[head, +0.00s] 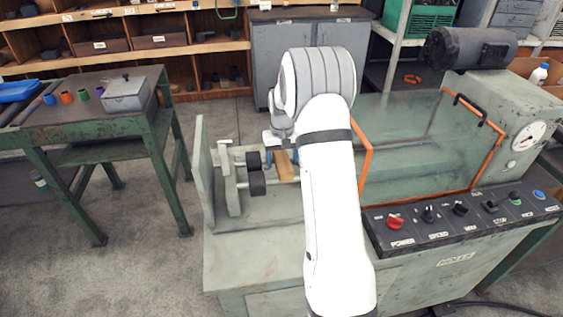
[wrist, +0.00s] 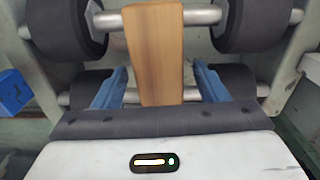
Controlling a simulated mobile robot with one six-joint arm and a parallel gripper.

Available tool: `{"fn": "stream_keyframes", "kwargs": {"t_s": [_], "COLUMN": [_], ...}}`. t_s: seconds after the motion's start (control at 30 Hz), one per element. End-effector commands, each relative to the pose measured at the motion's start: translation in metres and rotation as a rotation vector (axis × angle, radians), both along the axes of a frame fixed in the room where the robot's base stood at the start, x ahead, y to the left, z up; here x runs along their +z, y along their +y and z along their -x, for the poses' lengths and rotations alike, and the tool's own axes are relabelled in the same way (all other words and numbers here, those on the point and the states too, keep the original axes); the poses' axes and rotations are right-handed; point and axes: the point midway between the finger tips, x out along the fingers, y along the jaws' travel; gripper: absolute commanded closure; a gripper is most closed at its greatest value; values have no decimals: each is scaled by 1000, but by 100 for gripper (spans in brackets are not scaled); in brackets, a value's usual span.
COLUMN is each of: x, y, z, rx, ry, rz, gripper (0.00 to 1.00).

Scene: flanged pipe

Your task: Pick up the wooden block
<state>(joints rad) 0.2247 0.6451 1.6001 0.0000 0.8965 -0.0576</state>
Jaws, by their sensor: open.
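The wooden block (wrist: 155,50) is a long, light-brown bar. In the wrist view it lies lengthwise between the two blue fingers of my gripper (wrist: 158,80), with a visible gap on each side. My gripper is open, and the block's near end reaches close to the dark palm edge. The block rests among dark rollers (wrist: 65,25) and metal rods. In the head view the block (head: 285,166) shows just left of my white arm, which hides its right side and most of the gripper.
The rollers sit on a green-grey machine with an upright plate (head: 203,175) at the left. An orange-framed guard (head: 420,145) and a control panel (head: 460,215) stand right of the arm. A green workbench (head: 90,130) is at the left, with floor between.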

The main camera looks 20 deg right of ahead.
Motion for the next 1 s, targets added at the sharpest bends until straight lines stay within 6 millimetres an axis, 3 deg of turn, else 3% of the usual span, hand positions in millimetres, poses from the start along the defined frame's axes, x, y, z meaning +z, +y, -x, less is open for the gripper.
{"fn": "stream_keyframes", "kwargs": {"t_s": [0.2,0.8,1.0], "x": [-1,-1,0], "y": [0,-1,-1], "z": [0,0,0], "rx": [0,-1,-1], "ry": [0,0,-1], "rz": [0,0,0], "gripper": [34,83,85]}}
